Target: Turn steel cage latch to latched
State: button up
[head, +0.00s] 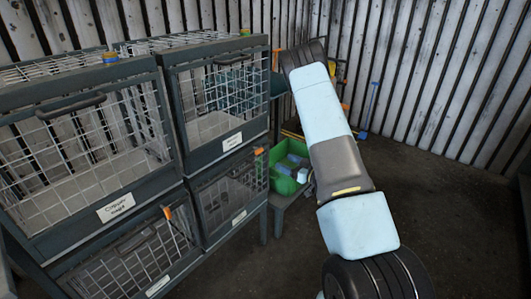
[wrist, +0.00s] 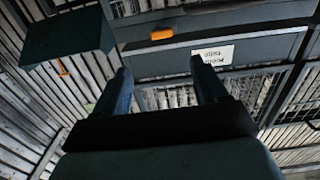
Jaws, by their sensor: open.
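Wire cages with dark steel frames are stacked at the left of the head view. An orange latch handle (head: 168,213) sits at the top of the lower left cage (head: 130,262). Another orange handle (head: 259,151) shows at the lower right cage (head: 228,195). In the wrist view, one orange latch handle (wrist: 162,34) lies across the picture on a dark cage frame (wrist: 240,42), beside a white label (wrist: 212,55). My gripper (wrist: 163,82) is open and empty, its fingers apart and pointing towards that frame; no contact shows. Which cage this is, I cannot tell. My arm hides the gripper in the head view.
A green bin (head: 283,176) with blue and grey items stands on a low stand right of the cages. Corrugated walls (head: 430,90) enclose the place. The dark floor (head: 450,210) at the right is clear. A dark panel (wrist: 65,38) is at upper left in the wrist view.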

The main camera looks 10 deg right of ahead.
aim_at(261, 151)
jog(key=x, duration=1.3)
jog(key=shift+w+a, duration=0.2)
jog(key=shift+a, duration=0.05)
